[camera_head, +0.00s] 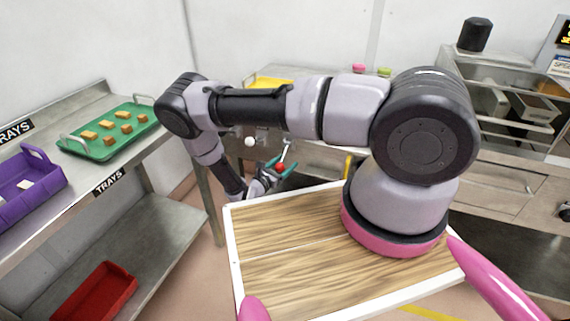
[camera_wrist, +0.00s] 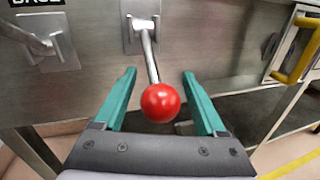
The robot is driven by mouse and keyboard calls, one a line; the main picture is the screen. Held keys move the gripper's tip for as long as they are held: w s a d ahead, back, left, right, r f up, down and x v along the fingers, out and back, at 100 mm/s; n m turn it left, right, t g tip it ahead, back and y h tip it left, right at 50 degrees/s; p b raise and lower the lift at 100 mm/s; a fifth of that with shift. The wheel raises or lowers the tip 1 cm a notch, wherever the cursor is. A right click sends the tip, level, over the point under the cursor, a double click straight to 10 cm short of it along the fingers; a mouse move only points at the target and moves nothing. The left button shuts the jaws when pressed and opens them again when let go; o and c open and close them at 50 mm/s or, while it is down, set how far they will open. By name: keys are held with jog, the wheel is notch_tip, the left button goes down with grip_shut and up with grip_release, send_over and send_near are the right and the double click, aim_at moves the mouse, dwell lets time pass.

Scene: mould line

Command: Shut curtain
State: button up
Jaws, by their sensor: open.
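No curtain can be made out in either view. A lever with a red ball knob (camera_wrist: 160,102) hangs from a plate on a steel panel (camera_wrist: 90,90) in the wrist view. The red knob (camera_head: 281,167) also shows small in the head view. My gripper (camera_wrist: 158,82) has its two teal fingers apart, one on each side of the lever rod, with the knob between them nearer the palm. No finger visibly touches the lever. My gripper (camera_head: 282,163) is in front of the panel in the head view.
Another lever (camera_wrist: 40,45) is left of the red one; its white knob (camera_head: 250,141) shows in the head view. A yellow handle (camera_wrist: 300,58) is at right. A green tray (camera_head: 100,148) and purple tray (camera_head: 45,185) rest on the left shelf, a red tray (camera_head: 95,295) below.

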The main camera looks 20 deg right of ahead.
grip_shut()
dwell(1.4)
